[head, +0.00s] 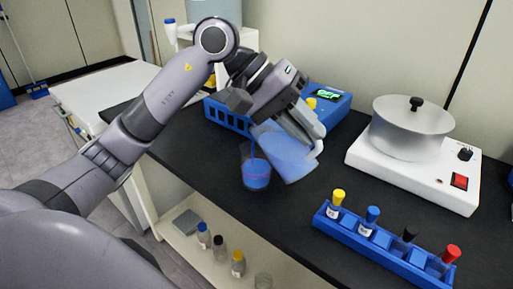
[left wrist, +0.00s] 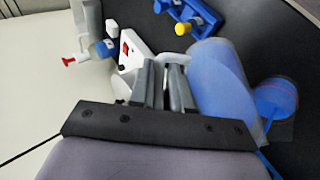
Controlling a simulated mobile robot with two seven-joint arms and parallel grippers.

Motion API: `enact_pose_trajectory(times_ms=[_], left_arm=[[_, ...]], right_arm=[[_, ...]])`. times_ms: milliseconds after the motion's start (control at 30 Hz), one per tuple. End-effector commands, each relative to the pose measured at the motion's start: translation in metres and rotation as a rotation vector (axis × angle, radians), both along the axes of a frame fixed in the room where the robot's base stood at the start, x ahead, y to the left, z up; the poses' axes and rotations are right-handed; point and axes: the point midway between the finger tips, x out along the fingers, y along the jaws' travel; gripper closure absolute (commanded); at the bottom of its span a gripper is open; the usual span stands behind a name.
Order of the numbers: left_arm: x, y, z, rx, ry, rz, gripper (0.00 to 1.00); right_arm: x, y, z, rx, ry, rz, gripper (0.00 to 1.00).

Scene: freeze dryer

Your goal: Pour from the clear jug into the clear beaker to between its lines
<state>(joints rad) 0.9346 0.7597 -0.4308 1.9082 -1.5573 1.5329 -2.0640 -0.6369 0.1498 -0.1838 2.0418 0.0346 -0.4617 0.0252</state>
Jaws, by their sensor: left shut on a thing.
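The clear jug (head: 282,152) holds blue liquid and is tilted, its mouth toward the lower left, over the clear beaker (head: 256,172). My left gripper (head: 306,128) is shut on the jug's handle. A thin blue stream falls from the jug into the beaker. The beaker stands upright on the dark bench and holds blue liquid; a faint reddish line shows on it, but I cannot tell the level against its lines. In the left wrist view the jug (left wrist: 222,85) is right of the fingers (left wrist: 168,82), and the beaker (left wrist: 277,97) is beyond it. My right gripper is not in view.
A white hotplate with a silver pot (head: 411,128) stands at the right. A blue rack (head: 385,245) with several coloured-cap vials is at the front right. Several bottles (head: 219,246) stand on a lower shelf.

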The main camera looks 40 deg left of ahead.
Motion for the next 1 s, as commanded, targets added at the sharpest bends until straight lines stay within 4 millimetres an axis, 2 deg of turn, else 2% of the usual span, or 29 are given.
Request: enact_pose_trajectory(times_ms=[133,200,300,667,1000], left_arm=[[-0.001,-0.004,0.004,0.047,-0.017,-0.003,1.00],[-0.002,-0.012,-0.014,0.144,-0.033,-0.007,1.00],[-0.004,-0.021,-0.026,0.236,-0.045,-0.006,1.00],[-0.005,-0.030,-0.035,0.303,-0.052,-0.006,1.00],[-0.009,-0.051,-0.053,0.502,-0.084,-0.007,1.00]], right_arm=[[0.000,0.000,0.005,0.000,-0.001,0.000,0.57],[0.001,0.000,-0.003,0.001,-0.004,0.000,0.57],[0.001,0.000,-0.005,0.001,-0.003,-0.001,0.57],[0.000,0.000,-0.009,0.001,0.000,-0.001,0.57],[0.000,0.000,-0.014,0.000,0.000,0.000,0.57]])
